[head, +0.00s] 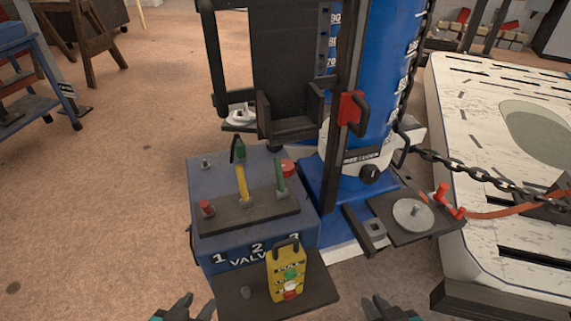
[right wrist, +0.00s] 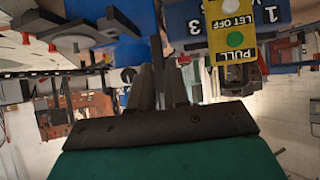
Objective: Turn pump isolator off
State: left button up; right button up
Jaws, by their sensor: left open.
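I cannot read which control is labelled pump isolator. A round black knob (head: 370,173) sits on the blue column base under a label too small to read. A blue valve box (head: 205,258) marked 1, 2, 3 carries a red-knobbed lever (head: 206,208), a yellow lever (head: 242,184) and a green lever (head: 280,178). A yellow control box (head: 287,273) with green and red buttons stands in front; it also shows in the right wrist view (right wrist: 232,35). My left gripper (head: 190,308) and right gripper (head: 388,308) are open at the bottom edge, touching nothing.
A red handle (head: 350,108) is on the column's dark upright. A side plate with a round disc (head: 413,215) juts right, near a red lever (head: 441,194) and a chain (head: 470,170). A white slotted table (head: 470,110) stands right.

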aim_at(288, 166)
jog(key=k+j, duration=0.3)
jog(key=j, duration=0.25)
jog(key=k+j+z, duration=0.1)
jog(key=j, duration=0.2)
jog(key=k+j, duration=0.1)
jog(key=j, duration=0.15)
jog(key=k+j+z, duration=0.15)
jog(key=j, duration=0.15)
jog(key=j+z, duration=0.25)
jog(key=j, duration=0.65)
jog(key=i+j+z, duration=0.1)
jog(key=j, duration=0.35)
jog(key=j+z, duration=0.1)
jog(key=j, duration=0.35)
jog(key=i+j+z, duration=0.1)
jog(key=j, duration=0.2)
jog(key=i+j+z, duration=0.1)
jog(key=i+j, duration=0.2)
jog(key=j, duration=0.3)
jog(key=i+j+z, duration=0.2)
jog(key=j, duration=0.2)
jog(key=i+j+z, duration=0.15)
jog(key=j, duration=0.25)
jog(key=i+j+z, duration=0.25)
jog(key=i+j, duration=0.8)
jog(key=i, duration=0.25)
